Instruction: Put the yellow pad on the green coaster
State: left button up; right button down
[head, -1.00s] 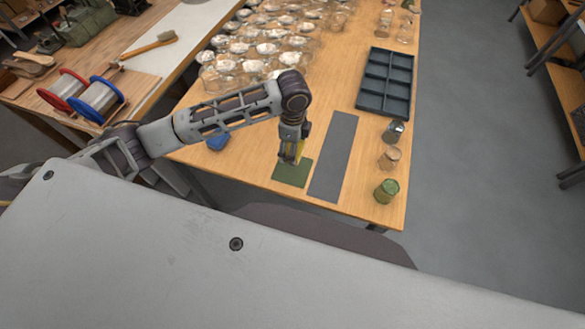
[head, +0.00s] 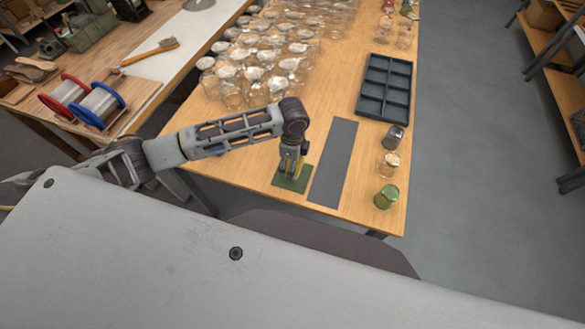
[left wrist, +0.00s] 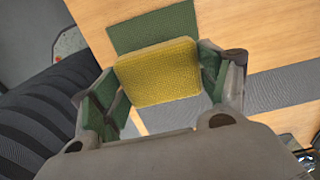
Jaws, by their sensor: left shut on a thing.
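The yellow pad (left wrist: 158,73) is held between the fingers of my left gripper (left wrist: 160,88), which is shut on it. The green coaster (left wrist: 155,28) lies flat on the table, and part of it is hidden behind the pad in the left wrist view. In the head view my left gripper (head: 290,172) is over the green coaster (head: 292,184), and only a bit of yellow shows at the fingers. I cannot tell whether the pad touches the coaster. My right gripper is not in view.
A long grey mat (head: 334,163) lies just right of the coaster. Jars, one with green contents (head: 386,196), stand along the right edge. A dark compartment tray (head: 384,87) is farther back. Many glass jars (head: 262,62) crowd the far left of the table.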

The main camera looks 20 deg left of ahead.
pick_arm(q)
jog(key=shift+f, duration=0.25)
jog(key=shift+f, duration=1.9)
jog(key=o, duration=0.9)
jog(key=shift+f, duration=0.1)
jog(key=shift+r, duration=6.15)
